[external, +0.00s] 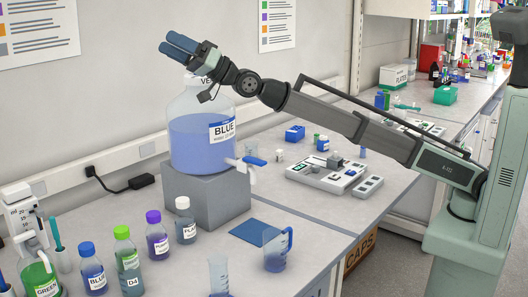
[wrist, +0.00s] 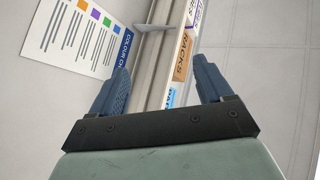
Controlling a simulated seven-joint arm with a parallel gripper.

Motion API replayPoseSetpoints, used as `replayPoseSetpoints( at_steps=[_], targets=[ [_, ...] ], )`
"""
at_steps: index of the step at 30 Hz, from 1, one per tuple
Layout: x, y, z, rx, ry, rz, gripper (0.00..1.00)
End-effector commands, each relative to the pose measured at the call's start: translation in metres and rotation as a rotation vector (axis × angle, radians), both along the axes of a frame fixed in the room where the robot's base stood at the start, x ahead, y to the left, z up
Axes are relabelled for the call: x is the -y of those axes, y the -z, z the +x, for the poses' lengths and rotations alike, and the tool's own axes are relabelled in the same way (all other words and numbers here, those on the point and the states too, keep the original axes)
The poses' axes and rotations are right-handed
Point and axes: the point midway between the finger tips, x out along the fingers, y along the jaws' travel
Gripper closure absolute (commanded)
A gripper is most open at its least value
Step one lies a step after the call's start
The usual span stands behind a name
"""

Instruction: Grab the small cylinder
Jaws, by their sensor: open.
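A clear graduated cylinder (external: 219,275) stands upright at the front edge of the bench in the external view, its foot cut off by the picture's lower edge. It is the clearest match for the small cylinder. My gripper (external: 179,47) is raised high above the bench, near the neck of the big blue carboy, far above and behind the cylinder. In the wrist view my gripper (wrist: 162,78) has its two blue fingers wide apart with nothing between them. The cylinder is not in the wrist view.
A carboy (external: 190,140) of blue liquid stands on a grey block (external: 208,200). Several capped bottles, such as the purple one (external: 157,238), line the left. A beaker (external: 278,252) stands right of the cylinder, near a blue mat (external: 254,232). An instrument tray (external: 325,178) lies behind.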

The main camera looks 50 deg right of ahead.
Motion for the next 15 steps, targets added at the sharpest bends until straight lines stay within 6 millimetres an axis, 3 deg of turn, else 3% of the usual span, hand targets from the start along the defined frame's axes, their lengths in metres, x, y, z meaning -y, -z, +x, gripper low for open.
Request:
replayPoseSetpoints(
  at_steps=[6,15],
  targets=[
    [-0.056,0.069,-0.025,-0.083,-0.027,-0.367,0.21],
    [-0.095,0.171,-0.082,-0.134,-0.143,-0.885,0.21]
  ],
)
